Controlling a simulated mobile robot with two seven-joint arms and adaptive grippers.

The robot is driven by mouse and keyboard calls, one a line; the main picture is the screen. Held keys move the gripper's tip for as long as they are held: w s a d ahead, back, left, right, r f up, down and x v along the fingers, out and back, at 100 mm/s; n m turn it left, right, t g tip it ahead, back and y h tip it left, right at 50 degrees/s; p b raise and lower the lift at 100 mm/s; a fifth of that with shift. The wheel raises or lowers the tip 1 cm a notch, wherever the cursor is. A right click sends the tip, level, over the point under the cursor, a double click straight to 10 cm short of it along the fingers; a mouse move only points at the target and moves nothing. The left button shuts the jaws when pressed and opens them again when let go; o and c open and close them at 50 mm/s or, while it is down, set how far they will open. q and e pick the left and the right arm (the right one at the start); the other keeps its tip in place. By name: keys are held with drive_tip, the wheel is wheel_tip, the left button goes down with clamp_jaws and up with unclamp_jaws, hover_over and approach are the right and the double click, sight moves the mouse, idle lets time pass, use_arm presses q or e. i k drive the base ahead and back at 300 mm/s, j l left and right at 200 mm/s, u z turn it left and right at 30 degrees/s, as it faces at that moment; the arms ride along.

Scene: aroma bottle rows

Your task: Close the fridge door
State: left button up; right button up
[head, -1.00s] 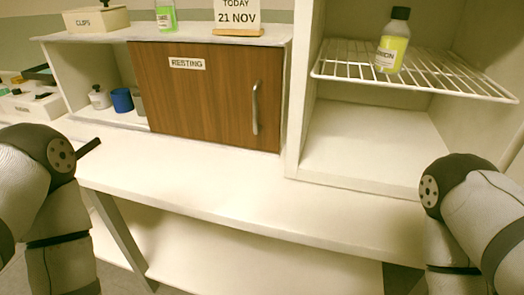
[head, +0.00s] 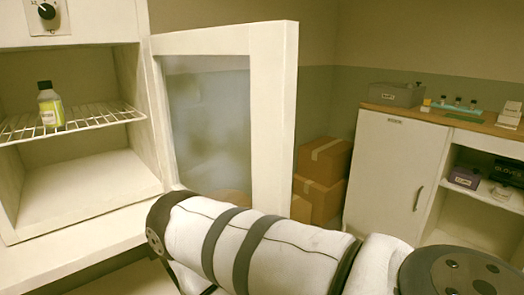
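The fridge (head: 85,188) is a white open-fronted compartment at the left of the head view. Its door (head: 272,120), a thick white frame around a frosted glass pane (head: 207,125), stands wide open at the fridge's right side. A yellow-green bottle (head: 50,108) with a dark cap stands upright on the wire shelf (head: 95,118) inside. My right arm crosses the bottom of the view in front of the door's lower part and hides it. I cannot tell whether the arm touches the door. Neither gripper is in view.
A dial (head: 46,12) sits on the panel above the fridge opening. Cardboard boxes (head: 322,175) are stacked on the floor behind the door. A white cabinet (head: 385,170) with a wooden top, carrying a grey box (head: 396,94) and small bottles, stands at the right.

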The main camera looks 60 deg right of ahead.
sight(272, 47)
drive_tip(key=k+l, duration=0.1)
drive_tip(key=l, duration=0.25)
drive_tip(key=k+l, duration=0.15)
drive_tip(key=l, duration=0.15)
drive_tip(key=k+l, duration=0.1)
drive_tip(key=l, duration=0.25)
drive_tip(key=k+l, duration=0.1)
drive_tip(key=l, duration=0.2)
drive_tip(key=i+l, duration=0.1)
drive_tip(key=l, duration=0.3)
drive_tip(key=i+l, duration=0.15)
drive_tip(key=l, duration=0.25)
drive_tip(key=k+l, duration=0.1)
drive_tip(key=k+l+u, duration=0.05)
drive_tip(key=k, duration=0.05)
